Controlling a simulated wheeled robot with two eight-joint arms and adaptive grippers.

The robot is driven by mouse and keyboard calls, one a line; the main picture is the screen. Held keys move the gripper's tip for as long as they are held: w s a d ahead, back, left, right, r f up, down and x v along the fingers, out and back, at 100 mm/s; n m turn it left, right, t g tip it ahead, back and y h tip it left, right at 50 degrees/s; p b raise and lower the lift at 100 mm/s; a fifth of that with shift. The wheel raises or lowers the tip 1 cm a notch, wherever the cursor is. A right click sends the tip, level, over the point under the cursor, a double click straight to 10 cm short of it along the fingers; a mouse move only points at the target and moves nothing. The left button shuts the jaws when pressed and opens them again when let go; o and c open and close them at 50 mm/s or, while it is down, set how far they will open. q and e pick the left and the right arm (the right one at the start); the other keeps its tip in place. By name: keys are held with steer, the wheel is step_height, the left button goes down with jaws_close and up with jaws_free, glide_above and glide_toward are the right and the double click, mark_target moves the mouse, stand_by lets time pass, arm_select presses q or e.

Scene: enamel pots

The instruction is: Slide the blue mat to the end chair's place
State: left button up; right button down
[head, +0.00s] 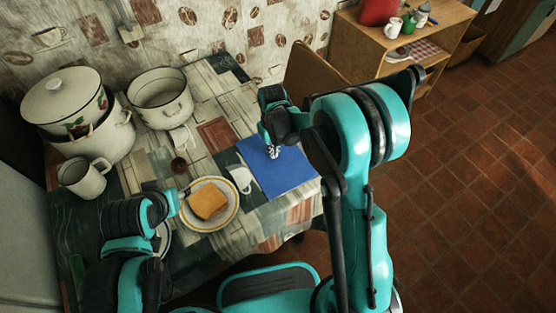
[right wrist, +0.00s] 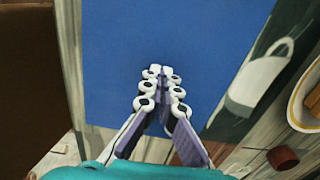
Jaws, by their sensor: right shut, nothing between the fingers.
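The blue mat (head: 290,181) lies flat at the right part of the table, near its right edge; it also fills the middle of the right wrist view (right wrist: 115,45). My right gripper (head: 273,153) is over the mat, fingers pointing down. In the right wrist view its fingertips (right wrist: 158,73) are together with nothing between them. I cannot tell whether they touch the mat. A brown chair (head: 308,75) stands at the table's far right end.
A plate (head: 229,220) with bread (head: 208,201) sits left of the mat. A pot (head: 160,100), a lidded pot (head: 110,138) and a mug (head: 80,178) stand further left. A small brown cup (head: 179,165) is behind the plate. A wooden shelf (head: 365,50) stands beyond the chair.

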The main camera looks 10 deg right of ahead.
steer(key=shift+w+a, duration=0.5)
steer(key=shift+w, duration=0.85)
steer(key=shift+w+a, duration=0.5)
steer(key=shift+w, duration=0.85)
steer(key=shift+w+a, duration=0.5)
steer(key=shift+w, duration=0.85)
steer(key=shift+w+a, duration=0.3)
steer(key=shift+w, duration=0.5)
steer(key=shift+w+a, duration=0.25)
steer(key=shift+w, duration=0.5)
steer(key=shift+r+p, duration=0.45)
steer(key=shift+r, duration=0.1)
step_height(320, 180, up, 6)
steer(key=p, duration=0.3)
steer(key=shift+f+p, duration=0.1)
steer(key=shift+p, duration=0.2)
